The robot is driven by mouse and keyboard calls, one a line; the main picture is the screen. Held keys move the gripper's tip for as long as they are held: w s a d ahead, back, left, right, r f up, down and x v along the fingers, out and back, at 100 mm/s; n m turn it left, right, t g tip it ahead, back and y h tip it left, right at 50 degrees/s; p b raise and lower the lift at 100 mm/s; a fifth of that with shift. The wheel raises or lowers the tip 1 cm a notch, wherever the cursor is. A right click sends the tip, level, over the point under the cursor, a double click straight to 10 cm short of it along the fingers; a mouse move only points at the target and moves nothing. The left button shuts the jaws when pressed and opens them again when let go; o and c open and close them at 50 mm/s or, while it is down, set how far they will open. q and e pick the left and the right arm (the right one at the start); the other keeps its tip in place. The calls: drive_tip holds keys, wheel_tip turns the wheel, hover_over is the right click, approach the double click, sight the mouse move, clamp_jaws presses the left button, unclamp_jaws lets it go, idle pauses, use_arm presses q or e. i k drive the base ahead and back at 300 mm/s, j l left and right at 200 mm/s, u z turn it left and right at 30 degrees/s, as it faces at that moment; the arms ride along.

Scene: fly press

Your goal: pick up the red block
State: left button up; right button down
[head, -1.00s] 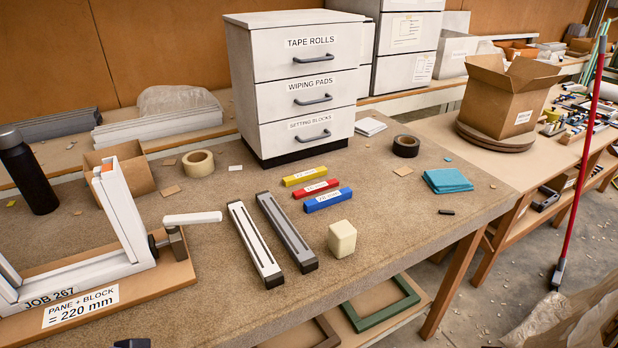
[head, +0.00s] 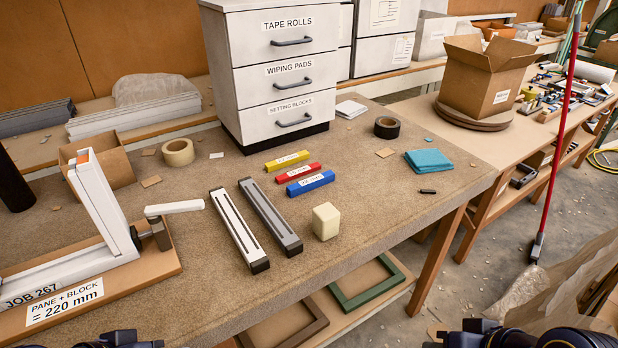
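The red block (head: 298,173) is a short bar with a white label on top. It lies on the workbench (head: 380,215) between a yellow block (head: 287,161) behind it and a blue block (head: 310,184) in front of it. My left gripper (head: 115,341) shows only as dark parts at the bottom left edge, far from the blocks. My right gripper (head: 520,338) shows only as dark parts at the bottom right edge, also far from them. The fingers of both are cut off or unclear.
A white drawer unit (head: 278,75) stands behind the blocks. A white bar (head: 238,228), a grey bar (head: 270,215) and a cream block (head: 326,221) lie in front. A frame corner with a clamp (head: 158,228) stands at left. A blue cloth (head: 428,162) lies at right.

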sight(282, 179)
drive_tip(key=i+l, duration=0.1)
drive_tip(key=l, duration=0.35)
drive_tip(key=i+l, duration=0.1)
drive_tip(key=l, duration=0.35)
drive_tip(key=u, duration=0.4)
drive_tip(key=i+j+u, duration=0.1)
drive_tip(key=u, duration=0.7)
drive_tip(key=i+u, duration=0.15)
drive_tip(key=u, duration=0.2)
drive_tip(key=i, duration=0.2)
